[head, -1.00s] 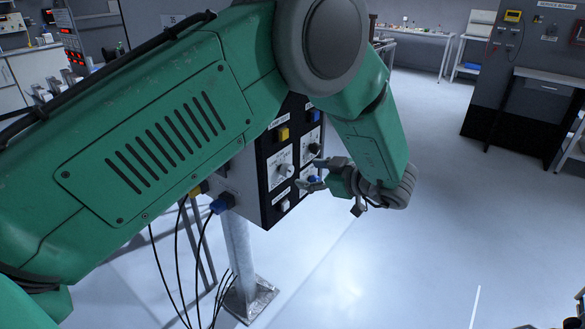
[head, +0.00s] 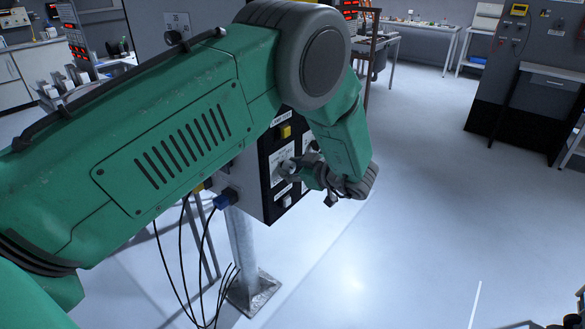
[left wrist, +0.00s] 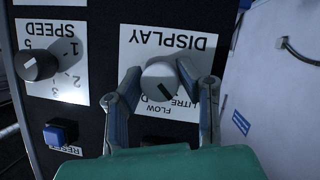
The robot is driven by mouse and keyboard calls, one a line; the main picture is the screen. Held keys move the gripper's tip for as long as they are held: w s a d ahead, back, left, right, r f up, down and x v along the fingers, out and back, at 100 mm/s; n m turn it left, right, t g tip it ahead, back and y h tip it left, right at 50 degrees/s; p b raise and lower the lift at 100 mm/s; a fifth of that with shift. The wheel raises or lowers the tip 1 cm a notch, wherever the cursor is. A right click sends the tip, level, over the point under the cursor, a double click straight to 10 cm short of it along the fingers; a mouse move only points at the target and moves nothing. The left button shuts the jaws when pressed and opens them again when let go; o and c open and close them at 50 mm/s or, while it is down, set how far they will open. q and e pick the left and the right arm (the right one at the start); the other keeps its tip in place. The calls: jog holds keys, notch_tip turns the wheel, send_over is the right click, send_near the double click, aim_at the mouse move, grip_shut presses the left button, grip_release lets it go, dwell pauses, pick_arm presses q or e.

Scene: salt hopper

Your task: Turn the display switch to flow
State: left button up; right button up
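The display switch (left wrist: 160,82) is a round grey knob with a dark pointer line, on a white plate lettered DISPLAY (left wrist: 168,40). The plate appears upside down in the left wrist view, with FLOW and LITRE printed near the knob. The pointer slants toward the lower right there, on the LITRE side. My left gripper (left wrist: 160,75) has one finger on each side of the knob, close to its rim; firm contact cannot be made out. In the head view my left gripper (head: 300,166) is at the panel front and partly covers it. My right gripper is not clearly visible.
The control box (head: 245,185) stands on a metal post (head: 240,250) with cables hanging beneath. A black speed knob (left wrist: 38,66) and a blue reset button (left wrist: 60,132) are beside the display plate. Open floor lies to the right.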

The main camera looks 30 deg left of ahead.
dwell(0.3)
pick_arm(q)
jog(key=shift+r, duration=0.1)
jog(key=shift+w+m+g+p, duration=0.1)
jog(key=shift+m+g+p, duration=0.2)
jog(key=shift+m+g, duration=0.7)
jog(key=shift+m+g+b, duration=0.3)
jog(key=shift+m+g, duration=0.3)
jog(key=shift+m, duration=0.6)
jog(key=shift+m+g+b, duration=0.4)
jog(key=shift+m+g, duration=0.1)
jog(key=shift+m, duration=0.2)
jog(key=shift+w+r, duration=0.1)
jog(key=shift+r, duration=0.05)
jog(key=o, duration=1.1)
jog(key=shift+o, duration=0.2)
jog(key=shift+f, duration=0.2)
